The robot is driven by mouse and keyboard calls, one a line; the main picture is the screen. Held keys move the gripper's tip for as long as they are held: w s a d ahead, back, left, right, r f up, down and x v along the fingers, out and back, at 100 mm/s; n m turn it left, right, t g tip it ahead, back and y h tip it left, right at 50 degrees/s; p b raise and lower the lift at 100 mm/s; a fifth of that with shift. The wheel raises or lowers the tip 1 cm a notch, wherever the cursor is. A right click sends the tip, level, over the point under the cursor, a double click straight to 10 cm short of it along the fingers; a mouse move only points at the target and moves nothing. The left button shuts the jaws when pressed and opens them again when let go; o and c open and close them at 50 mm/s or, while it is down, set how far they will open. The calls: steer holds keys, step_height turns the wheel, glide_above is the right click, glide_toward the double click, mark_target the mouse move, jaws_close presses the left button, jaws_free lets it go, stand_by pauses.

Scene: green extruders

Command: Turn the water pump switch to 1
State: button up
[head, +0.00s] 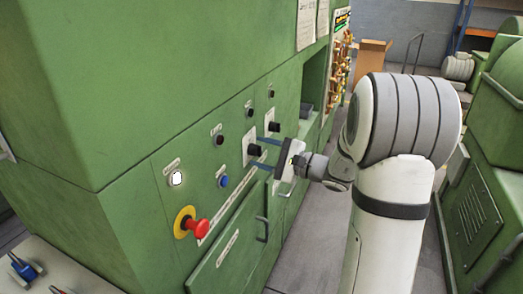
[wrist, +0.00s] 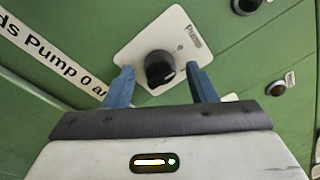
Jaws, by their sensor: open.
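A black rotary knob (wrist: 160,68) sits on a white plate (wrist: 140,50) on the green panel. The plate's label is partly readable as "Pum..."; I cannot read the rest or tell the knob's setting. My gripper (wrist: 159,76) is open, with one blue finger on each side of the knob in the wrist view. I cannot tell whether the fingers touch it. In the head view, my gripper (head: 261,152) is at the panel, by the lower black knob (head: 254,149). A similar black knob (head: 274,126) is just above and to the right.
A red emergency button (head: 196,226) on a yellow ring sticks out at the lower left. A white button (head: 176,178) and a blue button (head: 223,181) are nearby. A drawer handle (head: 262,229) protrudes below. Green machinery (head: 480,215) stands at the right, across a grey floor.

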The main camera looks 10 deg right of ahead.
steer(key=shift+w+a, duration=0.1)
steer(key=shift+a, duration=0.05)
steer(key=shift+c, duration=0.2)
steer(key=c, duration=0.9)
steer(key=m+p, duration=0.3)
steer(key=m, duration=0.3)
steer(key=shift+r+m+g, duration=0.1)
steer(key=shift+m+g, duration=0.2)
steer(key=m+p, duration=0.3)
steer(key=m, duration=0.1)
steer(key=shift+m+p, duration=0.3)
steer(key=shift+p, duration=0.1)
steer(key=shift+g, duration=0.3)
